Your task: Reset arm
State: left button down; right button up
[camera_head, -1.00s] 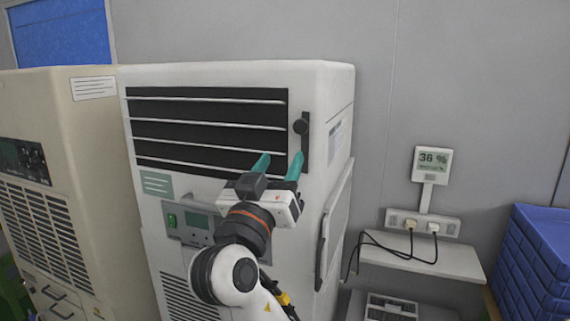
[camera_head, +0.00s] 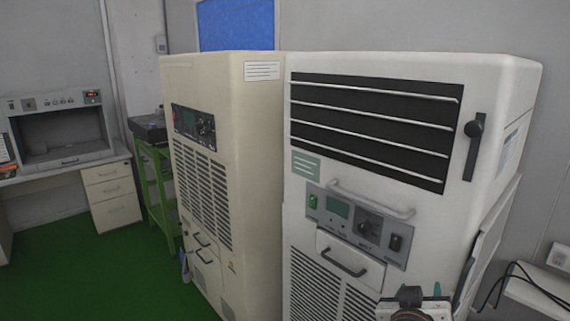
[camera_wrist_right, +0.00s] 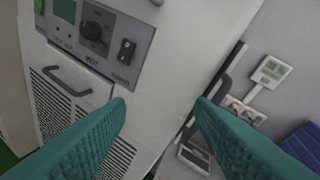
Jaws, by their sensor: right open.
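My right gripper (camera_wrist_right: 162,108) shows in the right wrist view with two teal fingers spread apart and nothing between them. It points at the lower right front of the white machine (camera_wrist_right: 165,55). In the head view only the top of my right gripper (camera_head: 422,297) shows at the bottom edge, in front of the white machine (camera_head: 440,215); a teal tip shows there. My left gripper is not in view.
A beige cabinet (camera_head: 262,165) stands left of the white machine. Further left are a green rack (camera_head: 150,185) and a desk with drawers (camera_head: 112,195). Green floor (camera_head: 100,270) lies open at lower left. Cables (camera_head: 520,280) hang at the right.

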jog(key=s+a+f+n+g+y, duration=0.1)
jog(key=s+f+g+y, duration=0.1)
jog(key=s+f, duration=0.45)
jog(key=s+f+n+g+y, duration=0.1)
jog(key=s+f+g+y, duration=0.25)
jog(key=f, duration=0.65)
jog(key=s+a+f+n+g+y, duration=0.15)
jog(key=s+f, duration=0.25)
jog(key=s, duration=0.4)
jog(key=s+a+f+g+y, duration=0.2)
jog(key=s+f, duration=0.3)
jog(key=s, duration=0.3)
notch_tip(320, 180, down, 25)
jog(key=g, duration=0.2)
jog(key=s+d+f, duration=0.3)
jog(key=s+f, duration=1.3)
jog(key=shift+s+f+n+g+h, duration=0.3)
jog(key=shift+n+g+h, duration=0.05)
jog(key=shift+g+h, duration=0.05)
